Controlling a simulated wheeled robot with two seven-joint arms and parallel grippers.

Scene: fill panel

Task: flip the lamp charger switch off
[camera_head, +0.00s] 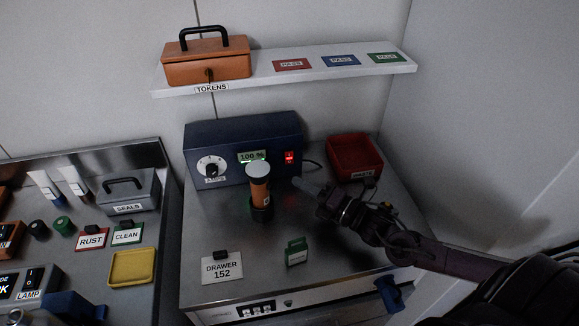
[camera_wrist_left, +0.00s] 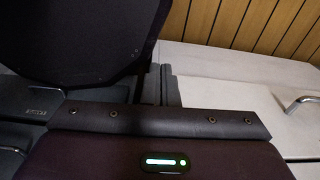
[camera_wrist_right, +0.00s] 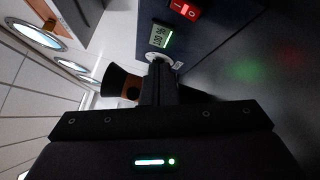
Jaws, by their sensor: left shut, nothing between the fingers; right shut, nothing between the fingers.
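The lamp charger (camera_head: 225,135) is a dark blue box at the back of the metal bench. Its front has a dial (camera_head: 211,168), a green display (camera_head: 252,157) reading 100 % and a red lit switch (camera_head: 289,157). The red switch also shows at the top of the right wrist view (camera_wrist_right: 185,8). An orange lamp (camera_head: 259,188) stands upright in a dark holder before the charger. My right gripper (camera_head: 300,184) is shut and empty, in front of and below the switch, apart from it. My left gripper (camera_wrist_left: 167,85) is shut and empty, away from the charger.
A red bin (camera_head: 354,155) stands right of the charger. A drawer tag (camera_head: 221,267) and a green tag (camera_head: 296,251) are on the bench front. A shelf (camera_head: 340,72) with an orange token box (camera_head: 206,60) hangs above. A second bench with a grey seals box (camera_head: 130,188) is left.

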